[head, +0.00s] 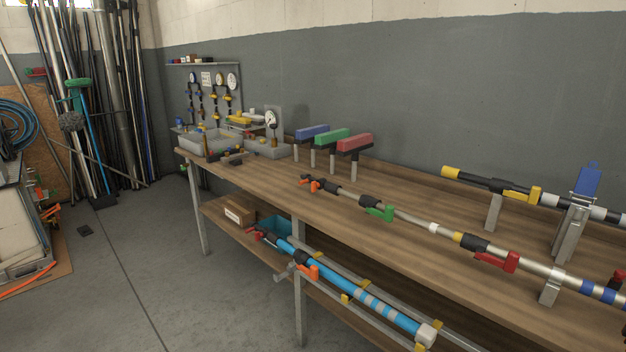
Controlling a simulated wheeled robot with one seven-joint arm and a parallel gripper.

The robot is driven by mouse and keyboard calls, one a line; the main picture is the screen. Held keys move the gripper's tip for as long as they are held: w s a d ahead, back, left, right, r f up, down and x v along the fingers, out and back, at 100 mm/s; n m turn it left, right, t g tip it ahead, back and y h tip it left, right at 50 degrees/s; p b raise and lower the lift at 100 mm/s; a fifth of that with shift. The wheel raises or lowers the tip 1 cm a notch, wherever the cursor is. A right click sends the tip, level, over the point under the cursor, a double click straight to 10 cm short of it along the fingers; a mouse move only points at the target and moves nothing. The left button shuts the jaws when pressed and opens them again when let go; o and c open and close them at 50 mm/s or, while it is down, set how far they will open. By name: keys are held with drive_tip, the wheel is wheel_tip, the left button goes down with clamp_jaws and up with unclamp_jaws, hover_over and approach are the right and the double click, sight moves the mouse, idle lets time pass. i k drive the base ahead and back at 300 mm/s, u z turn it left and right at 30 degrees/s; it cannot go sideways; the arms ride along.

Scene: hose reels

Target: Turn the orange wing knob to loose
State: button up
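A small orange knob (315,186) shows at the left end of a long metal pole (408,217) on the workbench. A second orange part (309,271) sits on the blue pole (345,285) at the lower shelf. I cannot tell which one is the wing knob, and both are too small to tell whether they are tight or loose. My gripper is not in view.
The wooden workbench (235,178) runs along the grey wall. Green (379,212) and red (499,262) clamps sit along the pole. Stands with blue, green and red tops (355,143) rise behind it. A grey tray (203,144) stands far left. The concrete floor (150,260) left of the bench is mostly clear.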

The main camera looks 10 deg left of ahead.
sight(315, 185)
drive_tip(key=u, duration=0.45)
drive_tip(key=i, duration=1.05)
drive_tip(key=u, duration=0.6)
